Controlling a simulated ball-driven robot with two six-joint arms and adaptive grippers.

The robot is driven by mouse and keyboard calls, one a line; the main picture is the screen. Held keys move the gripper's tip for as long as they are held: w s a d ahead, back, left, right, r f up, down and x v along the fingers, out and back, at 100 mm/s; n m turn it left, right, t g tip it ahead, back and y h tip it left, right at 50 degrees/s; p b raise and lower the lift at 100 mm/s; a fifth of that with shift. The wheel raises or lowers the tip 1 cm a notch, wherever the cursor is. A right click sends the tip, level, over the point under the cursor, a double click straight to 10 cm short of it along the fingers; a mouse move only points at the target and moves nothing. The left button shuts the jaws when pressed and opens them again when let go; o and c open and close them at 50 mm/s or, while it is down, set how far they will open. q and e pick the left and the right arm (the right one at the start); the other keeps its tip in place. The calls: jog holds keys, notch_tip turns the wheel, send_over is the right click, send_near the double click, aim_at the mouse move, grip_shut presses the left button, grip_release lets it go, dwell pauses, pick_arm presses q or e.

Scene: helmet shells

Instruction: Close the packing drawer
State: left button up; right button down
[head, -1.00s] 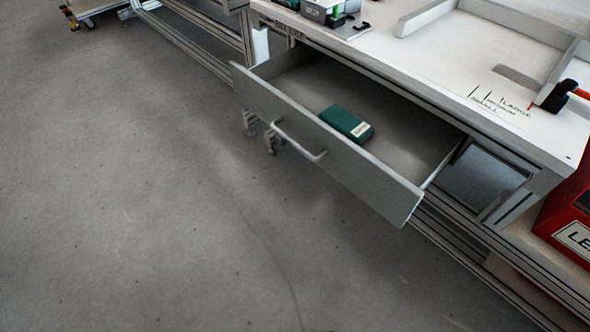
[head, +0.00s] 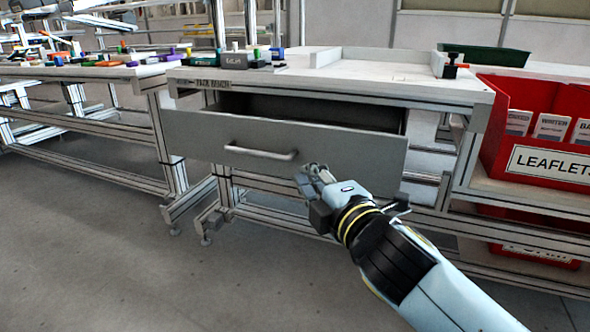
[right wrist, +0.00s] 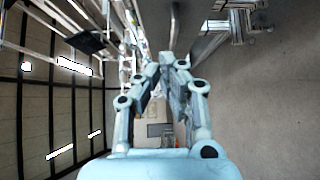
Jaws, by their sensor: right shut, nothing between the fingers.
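The grey packing drawer (head: 345,157) stands pulled out under the white pack bench (head: 340,83) in the head view, with a dark gap above its front. Its pale bar handle (head: 262,153) runs across the front. My right gripper (head: 308,174) is shut and empty, just right of the handle and before the drawer front; I cannot tell whether it touches. Its closed fingers also show in the right wrist view (right wrist: 168,62). The drawer's inside is mostly hidden from this angle. My left gripper is not in view.
A red leaflets bin (head: 540,130) stands on a shelf at the right. A green tray (head: 484,55) lies behind the bench top. Another bench (head: 90,72) with several small coloured items stands at the left. The floor (head: 110,240) in front is clear.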

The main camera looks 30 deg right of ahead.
aim_at(288, 136)
jog(key=w+d, duration=0.1)
jog(key=w, duration=0.3)
jog(key=w+d, duration=0.1)
jog(key=w, duration=0.2)
jog(key=w+d+b, duration=0.1)
jog(key=w, duration=0.3)
jog(key=shift+w+d+r, duration=0.2)
jog(key=shift+w, duration=0.15)
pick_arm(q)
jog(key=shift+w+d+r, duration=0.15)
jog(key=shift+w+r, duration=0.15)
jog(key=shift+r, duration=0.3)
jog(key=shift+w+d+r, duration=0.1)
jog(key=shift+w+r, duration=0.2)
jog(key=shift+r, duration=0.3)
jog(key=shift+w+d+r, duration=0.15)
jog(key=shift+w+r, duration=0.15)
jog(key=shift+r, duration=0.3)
pick_arm(e)
jog(key=shift+w+d+r, duration=0.1)
jog(key=shift+w+d, duration=0.25)
jog(key=shift+d, duration=0.15)
jog(key=shift+w+d, duration=0.1)
